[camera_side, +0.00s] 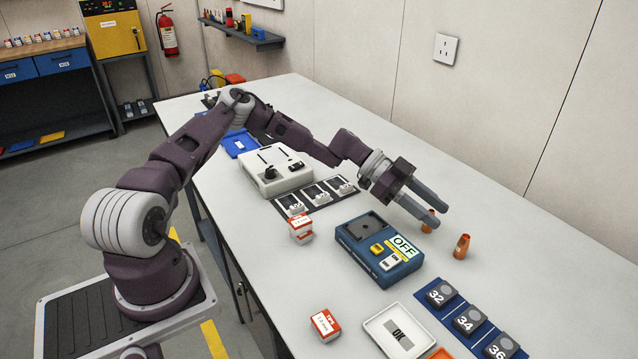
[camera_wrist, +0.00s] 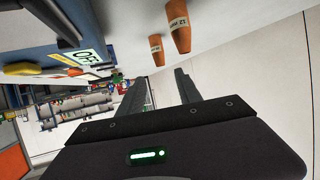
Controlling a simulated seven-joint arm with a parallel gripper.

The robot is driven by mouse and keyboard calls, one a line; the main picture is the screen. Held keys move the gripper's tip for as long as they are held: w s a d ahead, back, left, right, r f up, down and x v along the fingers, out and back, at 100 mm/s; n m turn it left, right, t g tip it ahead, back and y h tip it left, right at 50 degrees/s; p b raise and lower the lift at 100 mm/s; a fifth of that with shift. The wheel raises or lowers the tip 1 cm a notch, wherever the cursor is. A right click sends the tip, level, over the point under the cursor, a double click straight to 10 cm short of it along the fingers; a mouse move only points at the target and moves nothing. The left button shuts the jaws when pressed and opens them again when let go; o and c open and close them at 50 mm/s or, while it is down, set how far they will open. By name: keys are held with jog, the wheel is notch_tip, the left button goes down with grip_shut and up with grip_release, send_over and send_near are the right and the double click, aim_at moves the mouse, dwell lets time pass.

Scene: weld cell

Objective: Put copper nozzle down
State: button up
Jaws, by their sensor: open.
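Two copper nozzles stand upright on the white table in the side view. One nozzle (camera_side: 429,222) is beside the fingertips and partly hidden by them; the other nozzle (camera_side: 462,247) stands clear to the right. The wrist view, which looks upside down, shows one nozzle (camera_wrist: 157,50) beyond the gap between the fingers and a larger-looking one (camera_wrist: 178,33) beside it, both with printed labels. My gripper (camera_side: 437,216) is open, its fingers slanting down to the right; it also shows in the wrist view (camera_wrist: 160,76). Nothing is visibly held between the fingers.
A blue box marked OFF (camera_side: 378,250) stands left of the nozzles. In front are a white OK tray (camera_side: 372,326), numbered blue holders (camera_side: 470,322) and a red-white box (camera_side: 325,325). The table right of the nozzles is clear up to the wall.

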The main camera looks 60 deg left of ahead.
jog(key=s+d+r+g+y, duration=0.1)
jog(key=s, duration=0.1)
jog(key=s+d+r+g+y, duration=0.1)
jog(key=s, duration=0.2)
jog(key=s+d+r+g+y, duration=0.1)
jog(key=s+d, duration=0.1)
jog(key=shift+s+r+m+g, duration=0.4)
jog(key=s+a+r+n+t+y, duration=0.1)
jog(key=s+a+r+n+y, duration=0.1)
jog(key=s, duration=0.8)
jog(key=s+a+r+n+t+y, duration=0.2)
jog(key=s+a+r+n+y, duration=0.1)
jog(key=s+r+n, duration=0.4)
jog(key=s+a+r+n+t+y, duration=0.1)
jog(key=s+r+n+y, duration=0.3)
jog(key=s, duration=0.9)
notch_tip(320, 180, up, 4)
jog(key=shift+s+a+f+n, duration=0.15)
jog(key=shift+a+f+n, duration=0.05)
jog(key=shift+a+n, duration=0.6)
jog(key=shift+o, duration=0.6)
